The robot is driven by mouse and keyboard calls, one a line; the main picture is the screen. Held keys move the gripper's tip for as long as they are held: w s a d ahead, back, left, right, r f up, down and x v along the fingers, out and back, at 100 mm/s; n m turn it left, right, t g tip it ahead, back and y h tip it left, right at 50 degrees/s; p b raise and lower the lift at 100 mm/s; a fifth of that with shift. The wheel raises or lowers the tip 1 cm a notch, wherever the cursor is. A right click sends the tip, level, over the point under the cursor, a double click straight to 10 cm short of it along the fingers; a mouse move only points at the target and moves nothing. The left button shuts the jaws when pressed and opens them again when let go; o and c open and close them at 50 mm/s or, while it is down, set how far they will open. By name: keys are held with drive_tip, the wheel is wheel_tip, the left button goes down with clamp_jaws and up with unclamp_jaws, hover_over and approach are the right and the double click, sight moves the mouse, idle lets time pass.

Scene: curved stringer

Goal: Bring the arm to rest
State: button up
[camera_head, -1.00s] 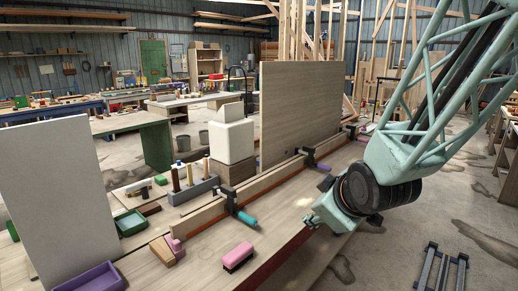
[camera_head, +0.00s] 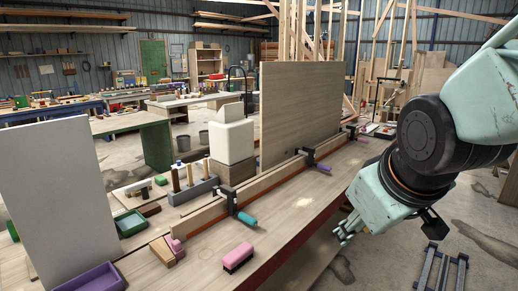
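My gripper (camera_head: 346,232) is at the right of the head view, on the end of my pale green arm. It hangs beside the front edge of the workbench (camera_head: 290,217), with nothing seen in it. Its fingers are small and partly seen at an angle, so I cannot tell whether they are open or shut.
A long wooden strip (camera_head: 225,207) is clamped along the bench by a blue-handled clamp (camera_head: 246,218) and a purple-handled clamp (camera_head: 322,167). A pink block (camera_head: 238,257) lies near the front edge. A tall board (camera_head: 300,110) stands behind. Floor at the right is open around a metal stand (camera_head: 441,268).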

drive_tip(key=s+r+m+g, duration=0.1)
drive_tip(key=s+r+m, duration=0.1)
drive_tip(key=s, duration=0.9)
drive_tip(key=s+r+m+g, duration=0.1)
drive_tip(key=s+r+m, duration=0.1)
drive_tip(key=s, duration=0.9)
drive_tip(key=shift+m+g, duration=0.3)
drive_tip(key=shift+g, duration=0.1)
drive_tip(key=shift+r, duration=0.15)
drive_tip(key=shift+c, duration=0.4)
